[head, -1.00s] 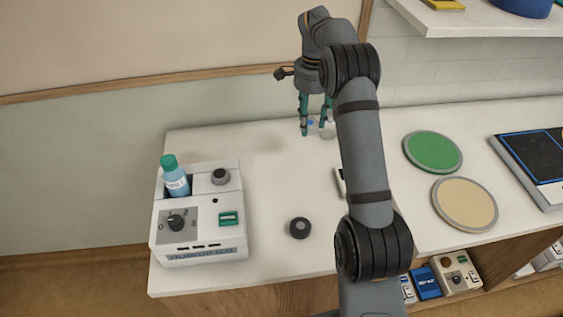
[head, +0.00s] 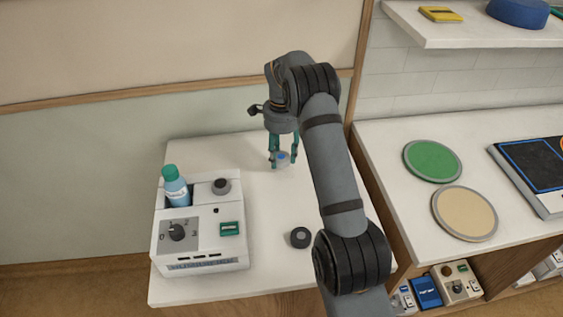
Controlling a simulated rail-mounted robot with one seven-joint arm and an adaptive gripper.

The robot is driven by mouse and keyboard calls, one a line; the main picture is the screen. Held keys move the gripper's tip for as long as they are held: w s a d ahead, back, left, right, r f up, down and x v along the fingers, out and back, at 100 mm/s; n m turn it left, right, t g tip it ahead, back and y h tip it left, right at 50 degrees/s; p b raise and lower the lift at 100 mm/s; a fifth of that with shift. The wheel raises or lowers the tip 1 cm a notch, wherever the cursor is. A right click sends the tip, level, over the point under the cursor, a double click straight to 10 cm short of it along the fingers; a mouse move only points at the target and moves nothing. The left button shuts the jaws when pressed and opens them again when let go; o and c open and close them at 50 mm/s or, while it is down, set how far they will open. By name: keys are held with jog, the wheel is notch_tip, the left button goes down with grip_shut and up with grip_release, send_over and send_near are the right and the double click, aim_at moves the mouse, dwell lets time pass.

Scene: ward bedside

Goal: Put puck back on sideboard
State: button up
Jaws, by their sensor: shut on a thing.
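My gripper (head: 282,161) points down over the back of the left white-topped surface. Its green fingers are shut on a small grey piece with a blue spot (head: 282,157), which may be the puck; the fingers partly hide it. I cannot tell whether it touches the surface. A dark round puck-like piece with a grey top (head: 300,237) lies near the front of the left surface, apart from my gripper. The white counter on the right (head: 385,135), with open shelves below, may be the sideboard.
A white device (head: 200,257) with a dial and a teal-capped bottle (head: 175,187) stands at left. The right counter holds a green disc (head: 432,160), a beige disc (head: 465,213) and a dark panel (head: 535,165). A wall shelf (head: 440,35) is above. My arm hides some of the left surface.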

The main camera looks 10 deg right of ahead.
aim_at(282, 157)
notch_tip(282, 157, down, 3)
jog(key=shift+f+p, duration=0.2)
jog(key=shift+p, duration=0.45)
jog(key=shift+f, duration=0.25)
jog(key=shift+f+b, duration=0.15)
jog(key=shift+b, duration=0.15)
jog(key=o, duration=1.6)
jog(key=shift+c, duration=0.2)
notch_tip(282, 157, up, 12)
jog(key=shift+r+b, duration=0.2)
jog(key=shift+b, duration=0.1)
